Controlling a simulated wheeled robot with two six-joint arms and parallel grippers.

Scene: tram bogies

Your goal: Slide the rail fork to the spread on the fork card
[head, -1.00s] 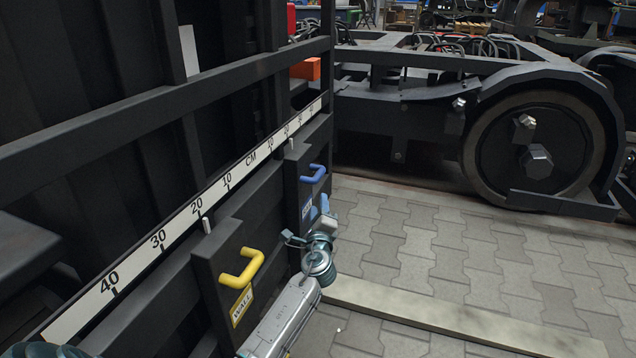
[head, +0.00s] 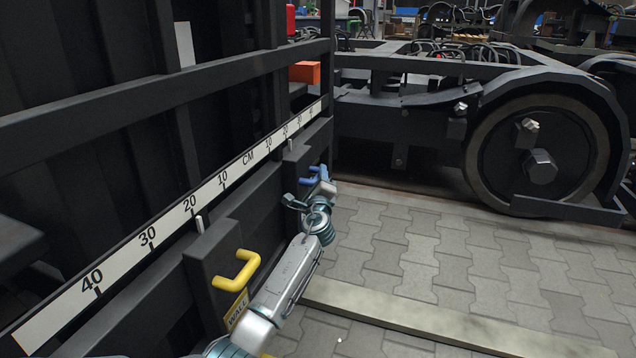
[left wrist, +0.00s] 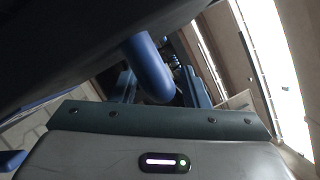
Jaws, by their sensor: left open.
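The rail fork shows in the head view as two dark blocks under a white centimetre scale (head: 147,238). The near block (head: 213,262) has a yellow handle (head: 240,270), a label reading WALL, and a pin close to the left 20 mark. The far block (head: 297,158) has a blue handle (head: 309,181), partly hidden by my left gripper (head: 322,186). That gripper is open at the blue handle. In the left wrist view the handle's rounded blue bar (left wrist: 150,70) is close ahead, near the fingers; contact cannot be told. My right gripper is out of view. I see no readable fork card.
A dark horizontal beam (head: 130,95) runs above the scale. A bogie with a large wheel (head: 540,152) stands at the right. A pale strip (head: 420,318) lies on the grey paving (head: 420,240), which is otherwise clear. An orange block (head: 305,72) sits behind.

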